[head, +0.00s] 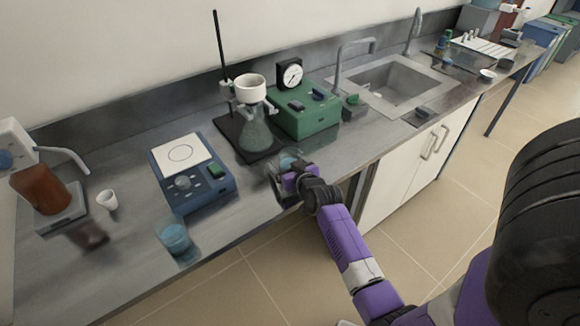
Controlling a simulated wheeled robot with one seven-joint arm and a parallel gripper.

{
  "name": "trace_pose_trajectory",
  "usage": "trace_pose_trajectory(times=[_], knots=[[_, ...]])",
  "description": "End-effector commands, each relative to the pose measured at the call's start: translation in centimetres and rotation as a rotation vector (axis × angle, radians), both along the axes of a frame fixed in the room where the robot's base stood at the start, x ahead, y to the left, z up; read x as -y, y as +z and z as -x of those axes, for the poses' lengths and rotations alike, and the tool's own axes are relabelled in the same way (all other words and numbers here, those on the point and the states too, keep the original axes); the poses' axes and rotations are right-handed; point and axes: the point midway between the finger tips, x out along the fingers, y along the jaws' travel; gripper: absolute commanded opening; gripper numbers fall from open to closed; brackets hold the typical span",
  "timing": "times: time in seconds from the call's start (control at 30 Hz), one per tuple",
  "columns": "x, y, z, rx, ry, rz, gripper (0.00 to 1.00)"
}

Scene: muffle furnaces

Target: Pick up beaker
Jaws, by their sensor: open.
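A small glass beaker (290,158) with pale blue contents stands on the metal counter, right of the flask stand. My gripper (283,172) is low over the counter at this beaker, on its near side. The gripper is open; its fingers are dark and small here, and I cannot tell if they are around the beaker or only beside it. The gripper and wrist hide the beaker's lower part. A second beaker (173,237) with blue liquid stands near the counter's front edge at the left, clear of the gripper.
A blue hotplate (190,188) stands left of my gripper. A conical flask (254,130) with a white funnel on a stand and a green box with a gauge (303,112) stand close behind it.

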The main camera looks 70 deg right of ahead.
Motion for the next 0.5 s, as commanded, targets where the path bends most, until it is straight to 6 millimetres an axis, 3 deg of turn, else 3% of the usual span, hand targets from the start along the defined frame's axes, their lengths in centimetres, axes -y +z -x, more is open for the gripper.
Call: trace_pose_trajectory(times=[0.13,0.17,0.5], knots=[[-0.02,0.00,0.02,0.000,0.000,0.000,0.86],[-0.02,0.01,0.02,0.000,0.000,0.000,0.82],[-0.03,0.02,0.03,0.000,0.000,0.000,0.15]])
